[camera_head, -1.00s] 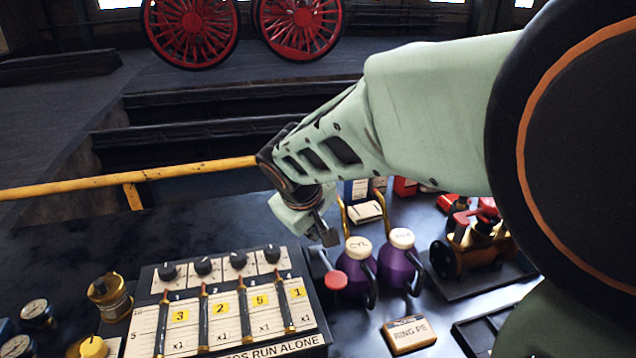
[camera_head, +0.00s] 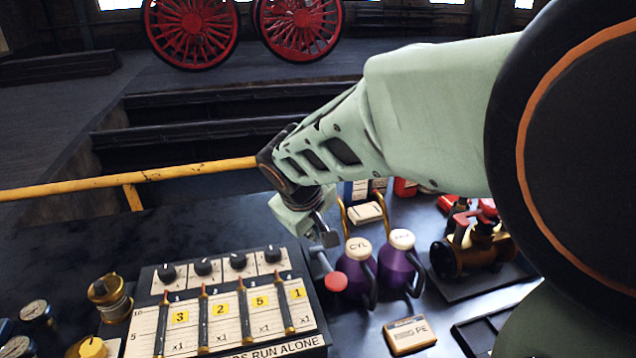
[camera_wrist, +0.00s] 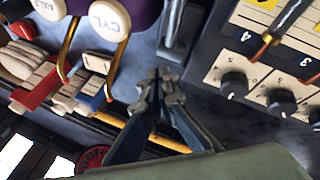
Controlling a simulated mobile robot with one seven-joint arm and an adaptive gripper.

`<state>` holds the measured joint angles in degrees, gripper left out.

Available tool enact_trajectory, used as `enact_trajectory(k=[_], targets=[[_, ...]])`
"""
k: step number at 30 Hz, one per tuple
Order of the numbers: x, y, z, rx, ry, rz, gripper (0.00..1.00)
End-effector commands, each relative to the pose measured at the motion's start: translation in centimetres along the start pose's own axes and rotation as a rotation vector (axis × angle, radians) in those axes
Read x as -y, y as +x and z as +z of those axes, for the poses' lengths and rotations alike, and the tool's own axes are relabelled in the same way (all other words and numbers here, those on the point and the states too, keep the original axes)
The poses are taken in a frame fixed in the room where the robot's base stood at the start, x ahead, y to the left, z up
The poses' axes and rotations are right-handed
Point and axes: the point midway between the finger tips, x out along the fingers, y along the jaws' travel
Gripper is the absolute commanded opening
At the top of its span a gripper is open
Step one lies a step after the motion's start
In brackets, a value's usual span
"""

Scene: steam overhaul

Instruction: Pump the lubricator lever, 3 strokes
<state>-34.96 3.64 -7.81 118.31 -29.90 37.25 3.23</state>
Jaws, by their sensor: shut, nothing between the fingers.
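The lubricator (camera_head: 225,312) is a box with a sloped white face, black knobs, sight tubes and yellow number tags. Its lever (camera_head: 335,281) has a red knob on a grey rod at the box's right side. In the wrist view a grey metal bar (camera_wrist: 174,35) beside the box seems to be part of the lever; the red knob is out of that view. My gripper (camera_head: 328,238) is shut and empty, just above and behind the lever knob. In the wrist view my gripper (camera_wrist: 160,76) shows its fingertips together, close to the grey bar; whether they touch cannot be told.
Two purple oil cans, one marked CYL (camera_head: 359,247), the other with a white lid (camera_head: 402,240), stand close right of the lever. A boxed packet (camera_head: 409,335) lies in front. A brass and red fitting (camera_head: 474,245) is farther right.

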Motion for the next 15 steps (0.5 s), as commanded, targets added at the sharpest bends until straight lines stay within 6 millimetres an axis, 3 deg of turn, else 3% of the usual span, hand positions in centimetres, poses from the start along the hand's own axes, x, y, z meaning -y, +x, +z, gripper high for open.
enact_trajectory(k=[15], targets=[[0.4, 0.57, 0.43, 0.0, 0.0, 0.0, 0.0]])
